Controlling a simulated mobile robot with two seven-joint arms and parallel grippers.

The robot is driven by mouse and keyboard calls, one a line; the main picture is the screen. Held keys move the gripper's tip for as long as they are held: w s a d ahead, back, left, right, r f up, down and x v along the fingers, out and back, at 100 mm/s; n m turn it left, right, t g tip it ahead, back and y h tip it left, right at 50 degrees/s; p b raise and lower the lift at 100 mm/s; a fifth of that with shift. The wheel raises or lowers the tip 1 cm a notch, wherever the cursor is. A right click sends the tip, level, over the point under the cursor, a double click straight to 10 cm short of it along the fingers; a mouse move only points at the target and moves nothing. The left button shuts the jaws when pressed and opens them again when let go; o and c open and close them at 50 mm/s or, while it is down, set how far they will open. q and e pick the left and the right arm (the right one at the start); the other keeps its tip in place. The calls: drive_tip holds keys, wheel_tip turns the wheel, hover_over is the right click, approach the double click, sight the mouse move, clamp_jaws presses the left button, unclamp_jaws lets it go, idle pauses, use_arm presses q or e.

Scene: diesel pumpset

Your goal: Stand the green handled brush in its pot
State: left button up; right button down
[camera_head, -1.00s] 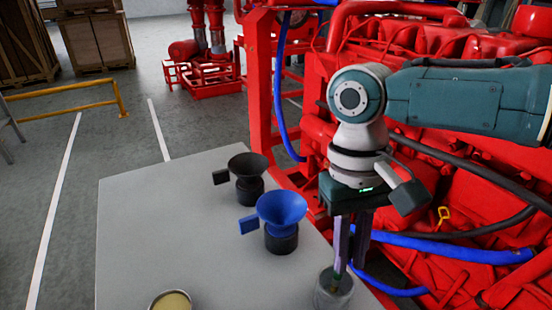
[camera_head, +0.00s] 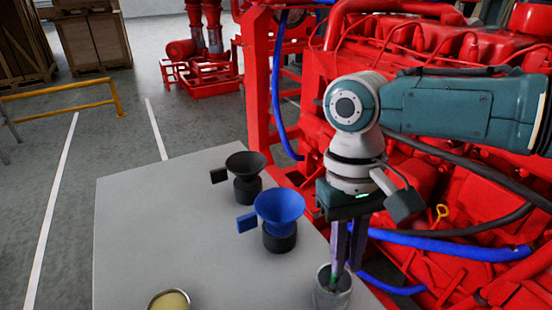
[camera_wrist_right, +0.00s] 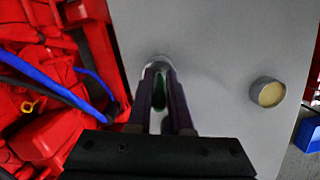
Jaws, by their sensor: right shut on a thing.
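The grey metal pot (camera_head: 323,296) stands near the right edge of the table in the head view. Its rim also shows at the fingertips in the right wrist view (camera_wrist_right: 158,60). My right gripper (camera_head: 343,262) points straight down over the pot, shut on the green handled brush (camera_wrist_right: 159,92). The brush shows as a green strip between the fingers, about upright, with its lower end at or inside the pot mouth. The fingers and the pot wall hide most of the brush, so I cannot tell whether it touches the bottom. My left gripper is not in view.
A blue funnel (camera_head: 281,206) and a black funnel (camera_head: 246,166) stand on dark bases on the grey table (camera_head: 150,230). A round tin with yellowish contents (camera_head: 170,301) stands at the front. The red engine (camera_head: 440,150) with hoses rises close beside the table.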

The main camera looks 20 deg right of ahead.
drive_tip(key=shift+p, duration=0.3)
drive_tip(key=c, duration=1.6)
unclamp_jaws()
drive_tip(key=c, duration=1.1)
unclamp_jaws()
drive_tip(key=shift+o, duration=0.5)
drive_tip(key=o, duration=0.3)
drive_tip(key=shift+r, duration=0.1)
